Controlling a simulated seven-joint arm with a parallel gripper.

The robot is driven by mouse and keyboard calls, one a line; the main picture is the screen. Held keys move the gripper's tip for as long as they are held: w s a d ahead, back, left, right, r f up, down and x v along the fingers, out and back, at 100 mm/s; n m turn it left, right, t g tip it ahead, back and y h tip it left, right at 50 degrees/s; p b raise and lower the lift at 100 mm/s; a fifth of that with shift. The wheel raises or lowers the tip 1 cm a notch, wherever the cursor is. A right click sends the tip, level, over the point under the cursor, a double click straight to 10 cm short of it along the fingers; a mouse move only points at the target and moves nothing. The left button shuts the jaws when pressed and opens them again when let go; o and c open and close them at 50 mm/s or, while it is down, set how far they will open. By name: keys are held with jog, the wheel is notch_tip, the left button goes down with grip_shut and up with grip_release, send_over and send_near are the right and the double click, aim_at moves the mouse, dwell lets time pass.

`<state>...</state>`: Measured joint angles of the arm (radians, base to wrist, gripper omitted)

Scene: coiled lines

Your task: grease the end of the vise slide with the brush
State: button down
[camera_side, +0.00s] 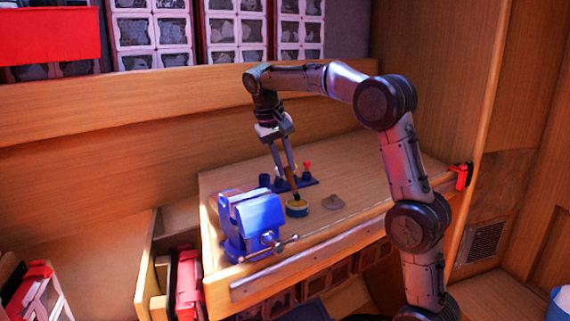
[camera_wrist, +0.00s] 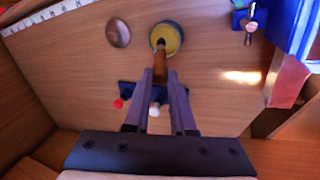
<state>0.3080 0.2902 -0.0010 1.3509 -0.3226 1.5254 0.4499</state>
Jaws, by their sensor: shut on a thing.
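My gripper (camera_side: 285,168) is shut on a brush (camera_side: 294,187) with a brown handle, which points down. The brush's lower end is at a small round tin (camera_side: 297,210) with yellow contents. In the wrist view the brush (camera_wrist: 161,66) reaches over the tin (camera_wrist: 175,40), its dark tip against the yellow. I cannot tell how deep the tip sits. The blue vise (camera_side: 252,214) stands left of the tin on the bench. In the wrist view part of the vise (camera_wrist: 293,22) shows at the upper right, with a bare metal slide (camera_wrist: 286,80) below it.
A round grey lid (camera_side: 334,202) lies right of the tin. A blue holder (camera_side: 308,181) with a red-topped item is behind the tin. A ruler strip (camera_side: 305,263) runs along the bench's front edge. A red clamp (camera_side: 462,176) is at the right corner. The bench's right side is mostly clear.

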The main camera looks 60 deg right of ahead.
jog(key=shift+f, duration=0.65)
dwell(0.9)
jog(key=shift+r, duration=3.55)
